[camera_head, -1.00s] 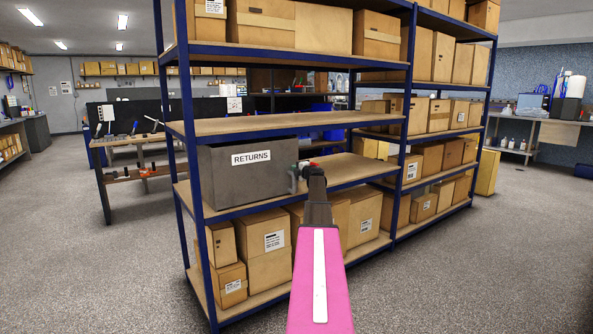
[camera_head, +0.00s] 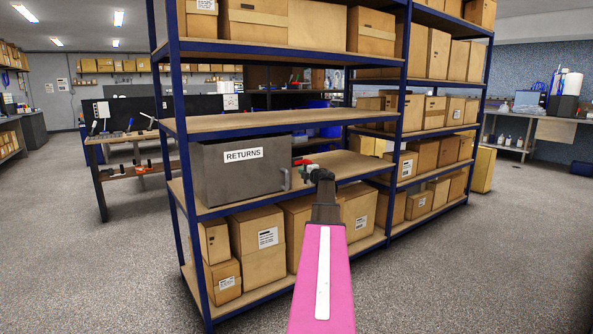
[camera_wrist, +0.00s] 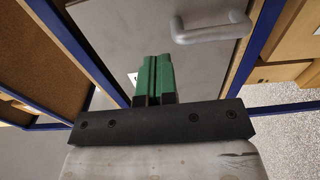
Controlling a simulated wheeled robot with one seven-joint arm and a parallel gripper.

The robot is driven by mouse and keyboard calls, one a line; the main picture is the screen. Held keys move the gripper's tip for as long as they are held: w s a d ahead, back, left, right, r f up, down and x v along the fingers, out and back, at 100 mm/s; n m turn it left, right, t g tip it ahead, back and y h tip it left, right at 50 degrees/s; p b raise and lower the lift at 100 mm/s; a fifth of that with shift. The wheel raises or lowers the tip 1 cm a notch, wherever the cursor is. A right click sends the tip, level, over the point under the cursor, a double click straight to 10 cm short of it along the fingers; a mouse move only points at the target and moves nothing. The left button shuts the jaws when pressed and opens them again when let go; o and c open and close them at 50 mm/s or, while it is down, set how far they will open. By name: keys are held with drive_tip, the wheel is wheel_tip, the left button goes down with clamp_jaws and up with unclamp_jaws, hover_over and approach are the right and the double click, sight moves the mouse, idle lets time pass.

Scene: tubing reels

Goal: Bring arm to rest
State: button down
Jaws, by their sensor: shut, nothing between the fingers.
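My gripper (camera_wrist: 153,75) shows in the wrist view as green fingers, closed together with nothing between them. They point toward the grey front of the RETURNS box (camera_wrist: 150,20), with its bar handle (camera_wrist: 210,28) to the right of the fingers and apart from them. In the head view my pink arm reaches forward from the bottom, and its dark wrist (camera_head: 324,190) is in front of the shelf. The grey RETURNS box (camera_head: 220,178) sits on a middle shelf, its door closed as far as I can see, with the handle (camera_head: 285,180) left of my wrist.
The blue-framed shelving rack (camera_head: 175,95) stands close ahead, with cardboard boxes (camera_head: 258,230) below and above. A workbench (camera_head: 130,172) with tools is behind at left. Open carpet lies at left and at right.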

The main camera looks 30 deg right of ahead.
drive_tip(key=s+a+f+m+g+h, duration=0.35)
drive_tip(key=a+f+m, duration=0.25)
drive_tip(key=a+f, duration=0.3)
drive_tip(key=s+a+f+m+g+h, duration=0.2)
drive_tip(key=s+a+f+m, duration=0.35)
drive_tip(key=a, duration=0.55)
drive_tip(key=s+a+f+m+g+h, duration=0.2)
drive_tip(key=s+a+f+m+g, duration=0.15)
drive_tip(key=a+f+m, duration=0.4)
drive_tip(key=s+a+f+g+y, duration=0.2)
drive_tip(key=s+a+f+g, duration=0.2)
drive_tip(key=s+a, duration=0.7)
drive_tip(key=s+a+f+g+y, duration=0.3)
drive_tip(key=s+a+f+g, duration=0.2)
drive_tip(key=s+a, duration=0.7)
wheel_tip(320, 180, down, 2)
drive_tip(key=shift+s+a+f+y, duration=0.1)
drive_tip(key=shift+s+a+y, duration=0.2)
drive_tip(key=shift+a, duration=0.5)
